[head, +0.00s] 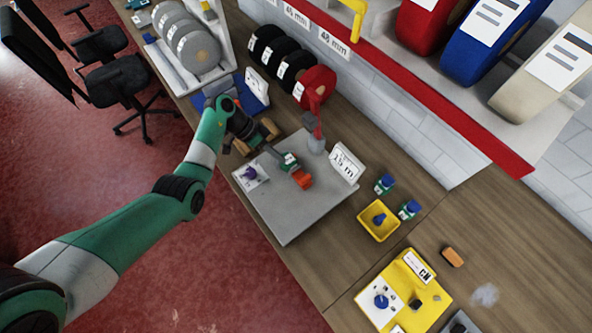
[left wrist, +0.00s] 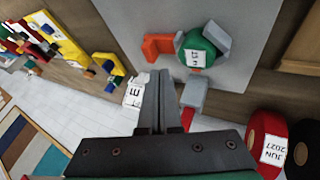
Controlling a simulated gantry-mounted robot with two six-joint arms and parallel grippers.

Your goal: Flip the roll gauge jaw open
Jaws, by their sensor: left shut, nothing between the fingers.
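What appears to be the roll gauge (head: 289,162), a small green device with a white label, lies on a grey plate (head: 285,217). An orange part (head: 303,179) is at one end. In the left wrist view the gauge's rounded green body (left wrist: 199,48) has a grey piece (left wrist: 218,38) on one side and the orange part (left wrist: 160,45) on the other. I cannot tell whether its jaw is open. My left gripper (head: 273,153) is close beside the gauge; in the wrist view its shut, empty fingers (left wrist: 158,75) point toward it, seemingly apart. My right gripper is not visible.
Black and red rolls (head: 315,86) stand behind. A yellow bin (head: 379,220) and yellow tray (head: 412,290) are to the right.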

